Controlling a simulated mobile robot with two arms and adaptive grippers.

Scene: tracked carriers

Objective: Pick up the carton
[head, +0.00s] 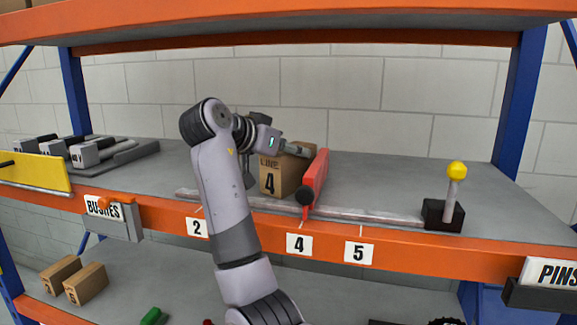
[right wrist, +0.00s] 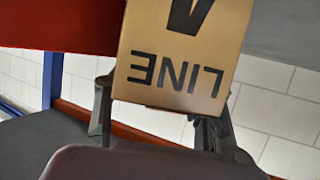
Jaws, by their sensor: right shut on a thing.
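The carton (head: 276,178), a brown box marked "LINE 4", is on the middle shelf behind the front rail, just left of the red upright plate (head: 317,178). In the right wrist view the carton (right wrist: 178,55) fills the upper middle, its lettering upside down. My right gripper (head: 293,148) is at the carton's top, with its fingers on either side of it, shut on it. The fingers show at both sides of the carton in the wrist view (right wrist: 155,112). I cannot tell whether the carton's base touches the shelf. My left gripper is not in view.
A rail (head: 365,215) runs along the shelf front to a black block with a yellow-knobbed lever (head: 454,190). A yellow plate (head: 35,171) and grey blocks (head: 90,152) are at the left. Two small cartons (head: 85,283) sit below.

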